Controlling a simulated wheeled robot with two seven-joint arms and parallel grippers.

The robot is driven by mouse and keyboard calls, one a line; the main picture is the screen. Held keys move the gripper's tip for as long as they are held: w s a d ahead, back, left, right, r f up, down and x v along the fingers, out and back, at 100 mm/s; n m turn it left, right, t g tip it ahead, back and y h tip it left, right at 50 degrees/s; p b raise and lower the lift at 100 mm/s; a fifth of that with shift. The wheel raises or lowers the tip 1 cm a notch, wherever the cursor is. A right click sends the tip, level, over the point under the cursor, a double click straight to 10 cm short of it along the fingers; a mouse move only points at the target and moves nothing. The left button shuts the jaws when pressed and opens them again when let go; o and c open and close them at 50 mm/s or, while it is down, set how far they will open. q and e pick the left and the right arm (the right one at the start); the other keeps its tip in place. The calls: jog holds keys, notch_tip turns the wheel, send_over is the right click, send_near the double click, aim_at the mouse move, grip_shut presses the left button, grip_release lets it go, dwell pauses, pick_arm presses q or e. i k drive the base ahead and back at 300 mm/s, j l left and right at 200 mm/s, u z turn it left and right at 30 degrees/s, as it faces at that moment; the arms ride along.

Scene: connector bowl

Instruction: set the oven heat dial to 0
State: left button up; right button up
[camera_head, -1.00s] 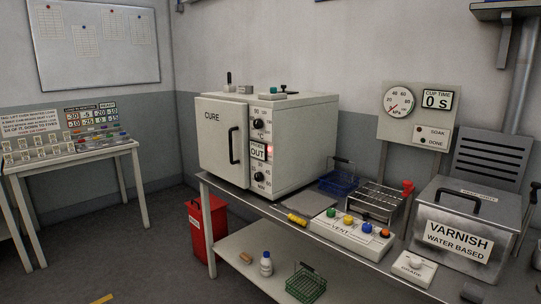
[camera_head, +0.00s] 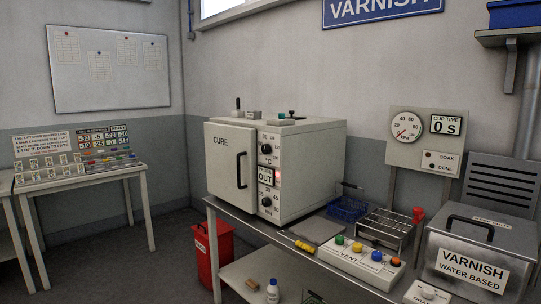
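The white oven (camera_head: 230,165), marked CURE, stands on the grey bench with its door closed. Its upper black dial (camera_head: 266,149) is the heat dial, with °C printed below it and small numbers around it. The numbers and the dial's pointer are too small to read for certain. A lower black dial (camera_head: 266,202) sits under a sign (camera_head: 265,176) reading OUT, with a reddish light beside it. Neither of my grippers shows in the head view.
The bench also holds a blue basket (camera_head: 347,208), a wire rack (camera_head: 385,228), a VENT box with coloured buttons (camera_head: 358,262) and a varnish tank (camera_head: 478,250). A red bin (camera_head: 213,250) stands below. Floor is open between the left table (camera_head: 85,180) and the bench.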

aim_at(266, 149)
jog(key=i+j+z, duration=0.1)
jog(key=i+j, duration=0.25)
jog(key=i+j+z, duration=0.15)
jog(key=i+j, duration=0.2)
jog(key=j, duration=0.25)
